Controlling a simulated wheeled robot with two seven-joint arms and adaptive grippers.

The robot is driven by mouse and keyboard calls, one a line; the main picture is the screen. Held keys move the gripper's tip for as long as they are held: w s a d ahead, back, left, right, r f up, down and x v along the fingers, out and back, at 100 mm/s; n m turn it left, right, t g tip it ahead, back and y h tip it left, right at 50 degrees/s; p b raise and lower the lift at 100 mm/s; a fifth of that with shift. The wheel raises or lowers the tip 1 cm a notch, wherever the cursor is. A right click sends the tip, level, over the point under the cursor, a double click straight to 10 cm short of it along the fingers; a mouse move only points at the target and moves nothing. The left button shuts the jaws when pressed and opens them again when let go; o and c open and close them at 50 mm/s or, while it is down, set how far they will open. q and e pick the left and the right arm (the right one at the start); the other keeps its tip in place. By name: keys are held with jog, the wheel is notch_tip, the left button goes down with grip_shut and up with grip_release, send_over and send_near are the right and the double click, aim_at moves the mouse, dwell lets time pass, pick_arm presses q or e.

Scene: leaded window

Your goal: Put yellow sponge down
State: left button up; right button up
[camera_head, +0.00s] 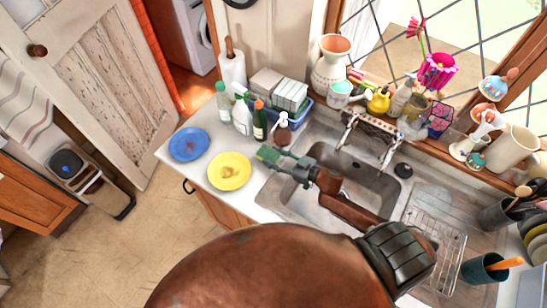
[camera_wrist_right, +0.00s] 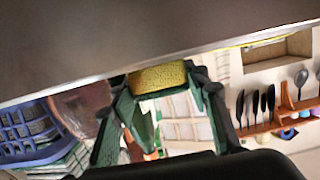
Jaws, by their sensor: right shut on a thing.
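My right gripper (camera_head: 285,160) is over the counter's edge by the sink, just right of the yellow plate (camera_head: 229,171). In the right wrist view, the yellow sponge (camera_wrist_right: 158,77) sits between the green fingertips of the right gripper (camera_wrist_right: 168,84), which is shut on it. The sponge is close to a large dark surface that fills the top of that view; I cannot tell whether it touches. In the head view I cannot make out the sponge. My left gripper is not in view.
A blue plate (camera_head: 189,144) lies left of the yellow plate. Bottles, including a green one (camera_head: 260,120) and a brown soap dispenser (camera_head: 283,130), stand behind the gripper beside a blue rack (camera_head: 302,108). The sink (camera_head: 360,180) and tap (camera_head: 372,128) are to the right.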

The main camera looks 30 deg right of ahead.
jog(key=shift+f+b, duration=0.3)
jog(key=shift+f, duration=0.25)
jog(key=o, duration=0.8)
jog(key=v, duration=1.2)
